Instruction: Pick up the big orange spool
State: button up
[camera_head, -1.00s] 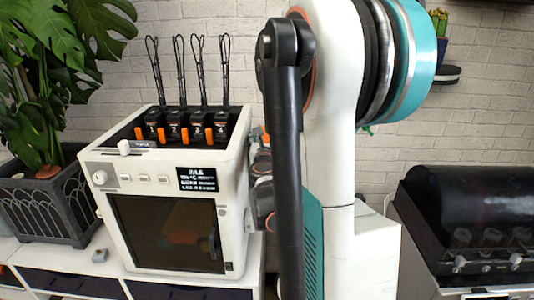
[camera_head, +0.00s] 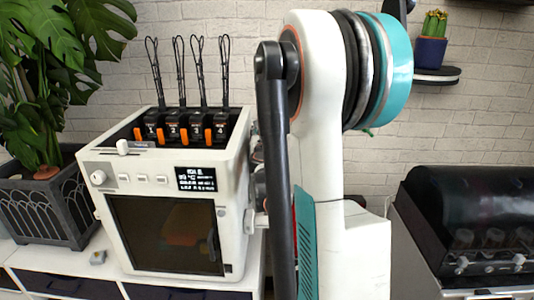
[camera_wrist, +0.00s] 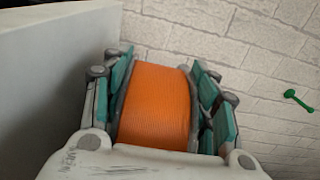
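The big orange spool (camera_wrist: 155,105) fills the middle of the wrist view, with orange filament wound between dark flanges. My gripper (camera_wrist: 163,62) has its teal-padded fingers on both sides of the spool, against the flanges, and looks shut on it. The lower part of the spool is hidden behind the gripper's white body. In the head view the spool cannot be made out, and my gripper is mostly hidden behind my own arm, beside the printer.
A white printer (camera_head: 238,190) with a dark window stands on the white cabinet (camera_head: 110,268), close left of my arm. A potted plant (camera_head: 45,200) is at far left. A black-lidded machine (camera_head: 470,220) is at right. A cactus pot (camera_head: 430,52) sits on a wall shelf.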

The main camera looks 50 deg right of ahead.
jog(key=shift+r, duration=0.15)
jog(key=shift+r+p, duration=0.15)
jog(key=shift+p, duration=0.15)
jog(key=shift+s+d, duration=0.1)
jog(key=shift+d, duration=0.1)
jog(key=s+d+p, duration=0.1)
jog(key=s+d, duration=0.5)
jog(key=s+d+p, duration=0.1)
jog(key=s+d, duration=0.5)
jog(key=s, duration=0.1)
jog(key=shift+p, duration=0.4)
jog(key=shift+w+a, duration=0.1)
